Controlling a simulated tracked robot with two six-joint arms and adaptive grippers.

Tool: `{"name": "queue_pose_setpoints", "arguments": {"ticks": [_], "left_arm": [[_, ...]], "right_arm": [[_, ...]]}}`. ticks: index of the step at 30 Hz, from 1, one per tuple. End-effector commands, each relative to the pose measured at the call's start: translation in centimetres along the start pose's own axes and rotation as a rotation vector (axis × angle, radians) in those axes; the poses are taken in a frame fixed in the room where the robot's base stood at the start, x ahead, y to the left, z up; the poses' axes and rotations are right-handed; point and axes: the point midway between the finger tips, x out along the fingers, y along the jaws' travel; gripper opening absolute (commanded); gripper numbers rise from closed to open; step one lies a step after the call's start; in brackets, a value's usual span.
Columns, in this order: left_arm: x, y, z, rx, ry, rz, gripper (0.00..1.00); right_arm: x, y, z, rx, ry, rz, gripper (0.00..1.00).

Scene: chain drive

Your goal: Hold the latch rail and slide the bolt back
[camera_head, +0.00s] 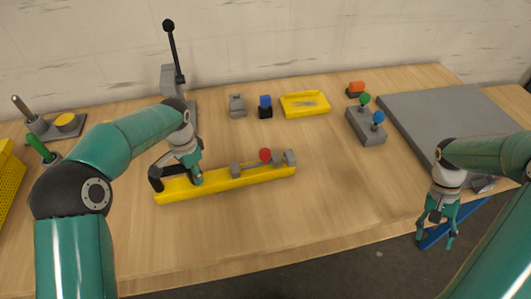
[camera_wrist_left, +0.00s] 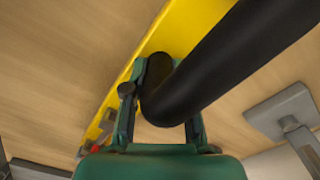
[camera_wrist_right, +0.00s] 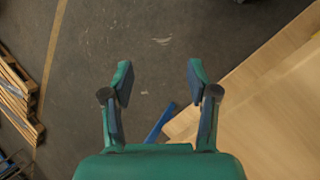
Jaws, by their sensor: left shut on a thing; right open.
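The yellow latch rail (camera_head: 225,183) lies on the wooden table in front of me in the head view. It carries a black arched handle (camera_head: 156,178) at its left end and a bolt with a red knob (camera_head: 265,155) between grey blocks near its right end. My left gripper (camera_head: 194,178) is at the rail's left part, shut on the black handle. In the left wrist view the fingers (camera_wrist_left: 160,105) close around the black handle (camera_wrist_left: 225,55), with the yellow rail behind. My right gripper (camera_head: 437,232) hangs open and empty beyond the table's front right edge; its spread fingers show in the right wrist view (camera_wrist_right: 160,85).
A yellow tray (camera_head: 305,104), a blue-topped block (camera_head: 265,107) and a grey block (camera_head: 237,106) stand behind the rail. A grey box with green and blue knobs (camera_head: 367,128) and a grey plate (camera_head: 435,110) are at right. Table in front of the rail is clear.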

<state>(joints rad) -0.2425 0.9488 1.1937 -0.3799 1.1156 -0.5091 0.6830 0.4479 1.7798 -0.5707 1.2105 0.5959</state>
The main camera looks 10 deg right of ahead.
Motion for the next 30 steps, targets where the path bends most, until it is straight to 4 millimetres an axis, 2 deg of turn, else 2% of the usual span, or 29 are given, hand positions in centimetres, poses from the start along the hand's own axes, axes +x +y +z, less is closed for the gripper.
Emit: {"name": "queue_pose_setpoints", "arguments": {"ticks": [1,2,5,8,11,12,14,15,17,18,21,24,27,30], "left_arm": [[0.1,-0.1,0.1,-0.002,-0.001,0.0,0.0],[0.1,-0.1,0.1,-0.002,-0.001,0.0,0.0],[0.1,-0.1,0.1,-0.002,-0.001,0.0,0.0],[0.0,-0.1,0.1,-0.002,-0.001,-0.001,0.0],[0.0,-0.1,0.0,-0.002,0.0,-0.001,0.0],[0.0,-0.1,0.0,-0.002,0.0,-0.001,0.0],[0.0,-0.1,0.0,-0.002,0.0,-0.001,0.0],[0.0,-0.1,0.0,-0.002,0.0,-0.001,0.0],[0.1,-0.1,0.0,-0.002,0.0,-0.001,0.0],[0.1,-0.1,0.0,-0.002,0.0,-0.001,0.0],[0.1,-0.1,0.0,-0.002,0.0,-0.001,0.0],[0.1,-0.1,0.0,-0.002,-0.001,0.0,0.0],[0.1,0.0,0.1,-0.002,-0.001,0.0,0.0],[0.1,0.0,0.1,-0.002,-0.002,0.001,0.0]], "right_arm": [[-1.8,0.3,-0.7,0.005,0.015,0.017,0.59],[-2.7,0.1,-1.0,-0.002,0.022,0.025,0.59],[-6.1,-3.1,-2.0,-0.091,0.069,0.026,0.59],[-9.2,-7.8,-2.4,-0.215,0.126,0.006,0.59],[-12.9,-13.6,-1.8,-0.364,0.193,-0.016,0.59],[-14.5,-16.0,-1.3,-0.429,0.223,-0.026,0.59],[-16.9,-19.9,0.1,-0.534,0.267,-0.039,0.59],[-18.5,-22.5,1.2,-0.605,0.298,-0.049,0.59],[-20.7,-26.0,3.3,-0.71,0.339,-0.06,0.59],[-22.0,-28.3,4.9,-0.777,0.367,-0.069,0.59],[-24.7,-32.9,8.9,-0.928,0.426,-0.083,0.59],[-26.6,-36.1,12.6,-1.047,0.472,-0.093,0.59],[-27.7,-38.1,15.3,-1.128,0.502,-0.1,0.59],[-28.1,-39.1,16.8,-1.171,0.517,-0.103,0.59]]}}
